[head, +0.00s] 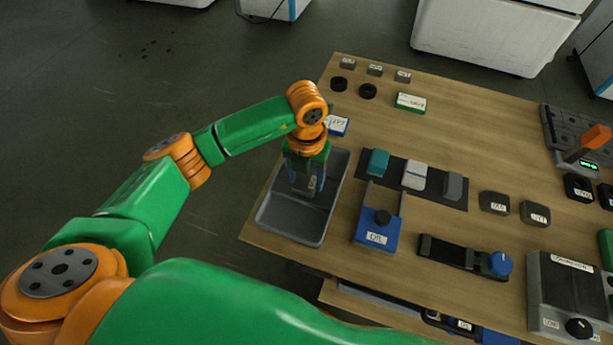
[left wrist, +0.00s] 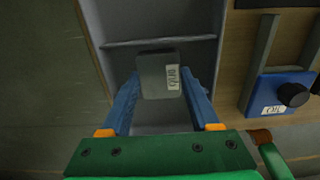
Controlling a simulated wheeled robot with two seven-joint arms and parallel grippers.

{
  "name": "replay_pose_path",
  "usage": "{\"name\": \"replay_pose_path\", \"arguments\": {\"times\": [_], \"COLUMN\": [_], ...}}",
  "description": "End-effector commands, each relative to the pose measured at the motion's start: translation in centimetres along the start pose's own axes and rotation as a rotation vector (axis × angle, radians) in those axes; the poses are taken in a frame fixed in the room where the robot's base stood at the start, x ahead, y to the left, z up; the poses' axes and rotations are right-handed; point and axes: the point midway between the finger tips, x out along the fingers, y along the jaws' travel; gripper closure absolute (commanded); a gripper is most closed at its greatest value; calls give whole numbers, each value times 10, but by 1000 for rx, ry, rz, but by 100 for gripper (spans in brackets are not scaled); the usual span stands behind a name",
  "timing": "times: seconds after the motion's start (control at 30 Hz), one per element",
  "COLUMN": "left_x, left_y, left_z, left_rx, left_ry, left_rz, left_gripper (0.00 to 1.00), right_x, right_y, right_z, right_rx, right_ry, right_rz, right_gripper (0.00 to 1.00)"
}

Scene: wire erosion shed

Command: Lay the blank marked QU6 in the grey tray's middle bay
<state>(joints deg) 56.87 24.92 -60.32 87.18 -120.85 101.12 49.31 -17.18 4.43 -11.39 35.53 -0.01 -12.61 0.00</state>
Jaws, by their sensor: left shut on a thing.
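The grey tray (head: 267,212) lies at the left edge of the wooden table, with cross walls dividing it into bays. My left gripper (head: 307,184) points down into or just over the tray. In the left wrist view its blue fingers (left wrist: 160,92) are shut on a dark grey blank (left wrist: 152,82), whose white label seems to read QU6. A cross wall (left wrist: 155,42) of the tray shows beyond the blank. The blank appears over the tray's middle part; I cannot tell whether it touches the floor. My right gripper is not in view.
The blue OIL fixture (head: 378,234) stands close to the tray's right. A dark mat (head: 385,184) with several blocks lies beyond it. Two dark labelled blanks (head: 494,203) (head: 535,213) lie further right.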

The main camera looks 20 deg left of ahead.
Motion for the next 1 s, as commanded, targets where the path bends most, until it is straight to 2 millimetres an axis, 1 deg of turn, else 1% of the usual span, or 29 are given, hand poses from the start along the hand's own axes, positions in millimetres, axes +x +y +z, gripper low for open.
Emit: {"name": "replay_pose_path", "arguments": {"times": [0.03,0.1,0.3,0.43,0.47,0.5,0.53,0.57,0.83,0.9,0.93,1.0], "left_x": [6,10,10,14,13,13,13,13,12,6,4,-8], "left_y": [0,0,-1,-1,-1,-1,-1,-1,-1,-1,-1,-1], "left_z": [0,0,0,0,0,0,0,0,0,0,0,1], "left_rx": [-1,1,1,1,0,0,0,0,0,0,0,1], "left_ry": [1,-2,-3,-3,-2,-2,-2,-2,-2,-2,-3,-6], "left_rz": [-1,-1,-2,-2,-2,-2,-2,-2,-2,-2,-2,-2], "left_gripper": [100,100,100,100,30,19,11,8,8,8,8,8], "right_x": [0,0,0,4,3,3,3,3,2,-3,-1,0], "right_y": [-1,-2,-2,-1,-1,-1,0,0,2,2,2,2], "right_z": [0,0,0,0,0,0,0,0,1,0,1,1], "right_rx": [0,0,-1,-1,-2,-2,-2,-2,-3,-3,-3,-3], "right_ry": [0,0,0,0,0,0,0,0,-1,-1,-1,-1], "right_rz": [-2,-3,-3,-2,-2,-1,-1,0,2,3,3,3], "right_gripper": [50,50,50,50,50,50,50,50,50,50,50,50]}}
